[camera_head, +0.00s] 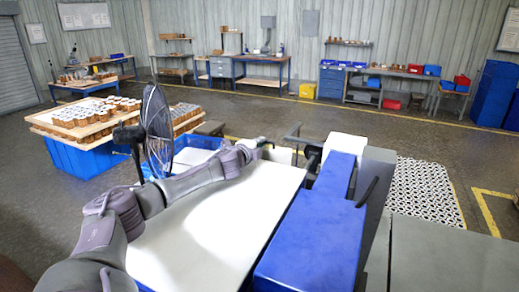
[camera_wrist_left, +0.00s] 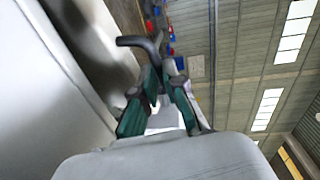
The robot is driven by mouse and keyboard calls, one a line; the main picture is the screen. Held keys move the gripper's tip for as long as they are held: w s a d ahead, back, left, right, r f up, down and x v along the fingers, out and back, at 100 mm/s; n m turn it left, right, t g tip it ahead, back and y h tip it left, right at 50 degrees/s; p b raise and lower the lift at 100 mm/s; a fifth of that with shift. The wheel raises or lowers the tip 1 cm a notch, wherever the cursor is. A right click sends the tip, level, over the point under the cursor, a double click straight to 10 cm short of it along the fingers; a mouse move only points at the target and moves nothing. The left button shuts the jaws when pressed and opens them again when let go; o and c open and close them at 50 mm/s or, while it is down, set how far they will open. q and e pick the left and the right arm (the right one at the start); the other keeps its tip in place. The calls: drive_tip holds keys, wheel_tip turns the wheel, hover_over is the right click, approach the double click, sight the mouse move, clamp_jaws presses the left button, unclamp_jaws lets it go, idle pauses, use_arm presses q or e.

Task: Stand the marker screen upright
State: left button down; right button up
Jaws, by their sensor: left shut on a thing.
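A black-and-white patterned panel (camera_head: 425,190), which looks like the marker screen, appears to lie flat on the floor at the right in the head view. Its near left part is hidden behind a grey body. My left gripper (camera_head: 268,146) is far to the left of it, past the far edge of a white top. In the left wrist view the green-padded fingers (camera_wrist_left: 164,76) are closed around the lower end of a dark bent bar (camera_wrist_left: 138,42). I cannot tell what the bar belongs to. My right gripper is in neither view.
A white top (camera_head: 210,235) and a long blue box (camera_head: 310,225) fill the near middle. A black fan (camera_head: 157,130) stands by a blue-based table (camera_head: 82,155) bearing cartridges. Workbenches (camera_head: 262,82) line the back wall. Open floor (camera_head: 285,108) lies between.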

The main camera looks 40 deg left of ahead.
use_arm(q)
drive_tip(key=w+a, duration=0.1)
drive_tip(key=w+r, duration=0.1)
drive_tip(key=shift+w+a+r, duration=0.3)
drive_tip(key=shift+a, duration=0.1)
drive_tip(key=shift+w+a, duration=0.2)
drive_tip(key=shift+a, duration=0.15)
drive_tip(key=shift+s+r, duration=0.1)
drive_tip(key=shift+r, duration=0.15)
drive_tip(key=c, duration=1.5)
unclamp_jaws()
drive_tip(key=shift+f, duration=0.1)
